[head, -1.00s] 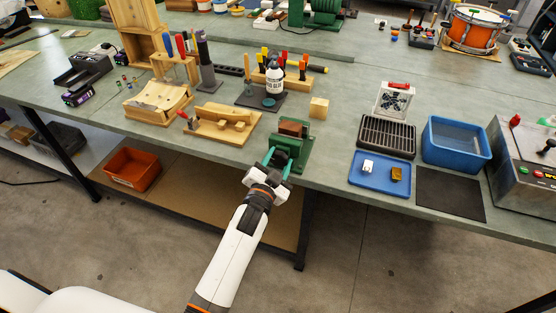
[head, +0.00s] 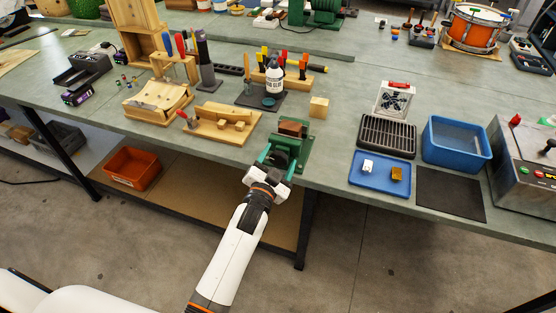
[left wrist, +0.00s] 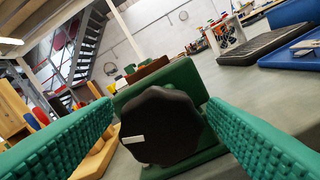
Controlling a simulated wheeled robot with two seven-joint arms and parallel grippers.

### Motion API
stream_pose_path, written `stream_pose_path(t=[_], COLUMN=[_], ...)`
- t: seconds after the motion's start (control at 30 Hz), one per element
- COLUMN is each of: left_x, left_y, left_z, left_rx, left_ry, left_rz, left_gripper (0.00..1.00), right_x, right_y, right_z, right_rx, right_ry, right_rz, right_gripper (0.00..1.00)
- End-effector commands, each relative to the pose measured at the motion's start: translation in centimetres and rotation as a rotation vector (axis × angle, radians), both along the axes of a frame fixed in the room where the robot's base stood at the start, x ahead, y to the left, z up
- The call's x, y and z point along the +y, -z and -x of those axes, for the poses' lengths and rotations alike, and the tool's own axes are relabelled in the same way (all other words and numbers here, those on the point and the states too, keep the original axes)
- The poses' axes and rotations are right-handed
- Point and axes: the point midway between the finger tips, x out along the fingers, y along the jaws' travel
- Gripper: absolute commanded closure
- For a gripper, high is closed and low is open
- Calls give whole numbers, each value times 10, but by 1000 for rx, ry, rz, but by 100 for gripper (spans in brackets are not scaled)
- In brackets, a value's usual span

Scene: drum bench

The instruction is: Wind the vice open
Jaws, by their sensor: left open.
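The green vice (head: 303,147) stands at the front edge of the bench, with a brown block (head: 292,128) at its jaws. In the left wrist view the green vice body (left wrist: 176,84) shows behind its dark, many-sided hand knob (left wrist: 160,126), which has a white mark on its left part. My left gripper (head: 277,166) is at the front of the vice. In the left wrist view its green ridged fingers (left wrist: 165,133) stand open on either side of the knob, with a gap visible at each side. My right gripper is not in view.
Left of the vice is a wooden fixture (head: 222,124); behind it is a small wooden block (head: 319,107). To the right are a blue tray (head: 380,186), a dark grated tray (head: 387,137) and a blue bin (head: 456,143). Bare bench lies between vice and blue tray.

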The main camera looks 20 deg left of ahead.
Motion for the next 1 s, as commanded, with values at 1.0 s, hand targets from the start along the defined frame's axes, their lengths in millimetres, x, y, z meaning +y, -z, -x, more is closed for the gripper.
stream_pose_path(t=[1.0], left_x=[4], left_y=[0], left_z=[119], left_rx=[0], left_ry=[0], left_rz=[0], left_gripper=[33], right_x=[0], right_y=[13], right_z=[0], right_rx=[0], right_ry=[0], right_rz=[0], right_gripper=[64])
